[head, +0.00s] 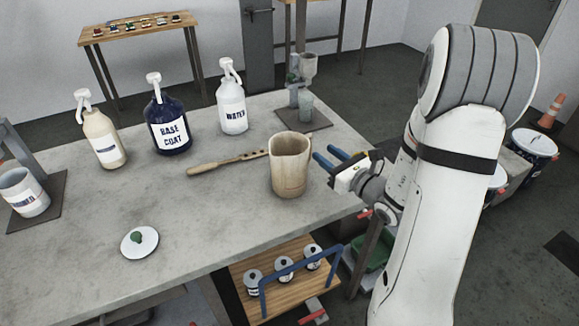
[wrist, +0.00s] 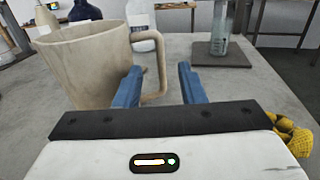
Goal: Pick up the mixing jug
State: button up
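The mixing jug (head: 289,166) is a beige, stained jug standing upright near the right end of the grey worktable. My gripper (head: 328,158) is just to its right, with two blue fingers open and pointing toward it. In the wrist view the jug (wrist: 88,68) fills the upper left, and its handle faces my fingers. My gripper (wrist: 158,82) is open there; the left finger overlaps the handle's lower part in the picture. I cannot tell whether it touches.
A wooden paddle (head: 228,162) lies left of the jug. A beige pump bottle (head: 101,138), the base coat bottle (head: 168,125) and the water bottle (head: 232,108) stand behind. A small stand (head: 306,118) with a cup is at the back right. The table's front is mostly clear.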

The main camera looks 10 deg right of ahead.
jog(key=x, duration=0.4)
jog(key=shift+w+a+p, duration=0.2)
jog(key=shift+w+p, duration=0.15)
jog(key=shift+p, duration=0.05)
grip_shut()
